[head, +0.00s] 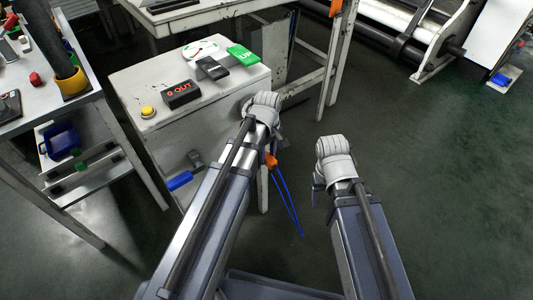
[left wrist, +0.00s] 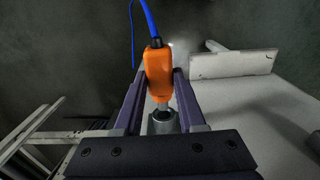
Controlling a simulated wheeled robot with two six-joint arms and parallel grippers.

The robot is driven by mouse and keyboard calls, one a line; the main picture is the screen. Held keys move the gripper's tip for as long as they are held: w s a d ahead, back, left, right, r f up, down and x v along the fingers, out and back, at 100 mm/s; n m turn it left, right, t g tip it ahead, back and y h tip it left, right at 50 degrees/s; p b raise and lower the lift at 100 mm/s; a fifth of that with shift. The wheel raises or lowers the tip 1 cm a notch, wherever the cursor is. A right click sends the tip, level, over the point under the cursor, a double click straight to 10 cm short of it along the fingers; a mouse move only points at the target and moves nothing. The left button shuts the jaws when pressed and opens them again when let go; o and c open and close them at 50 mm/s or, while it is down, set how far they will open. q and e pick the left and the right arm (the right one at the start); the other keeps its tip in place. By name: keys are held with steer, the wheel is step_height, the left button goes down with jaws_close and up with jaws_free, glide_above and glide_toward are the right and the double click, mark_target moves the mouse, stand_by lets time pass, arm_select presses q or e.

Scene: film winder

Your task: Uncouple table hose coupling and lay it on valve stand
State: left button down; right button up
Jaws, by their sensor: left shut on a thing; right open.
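My left gripper (left wrist: 160,80) is shut on an orange coupling (left wrist: 158,68), which also shows in the head view (head: 271,160). A blue hose (left wrist: 150,22) runs from the coupling's far end; in the head view the hose (head: 288,200) hangs down. A grey metal fitting (left wrist: 163,121) lies at the coupling's near end; I cannot tell whether they are joined. In the head view my left arm hides most of its gripper. My right gripper (head: 318,188) is open over the floor, mostly hidden by its own wrist. I cannot tell which thing is the valve stand.
A white cabinet (head: 185,135) beside the left arm carries a red-digit display (head: 181,94), yellow button (head: 148,112), black block (head: 212,68) and green block (head: 242,55). A blue-handled lever (head: 181,180) is on its side.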

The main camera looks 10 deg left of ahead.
arm_select(q)
steer(key=shift+d, duration=0.1)
steer(key=shift+s+d, duration=0.65)
steer(key=shift+d, duration=0.1)
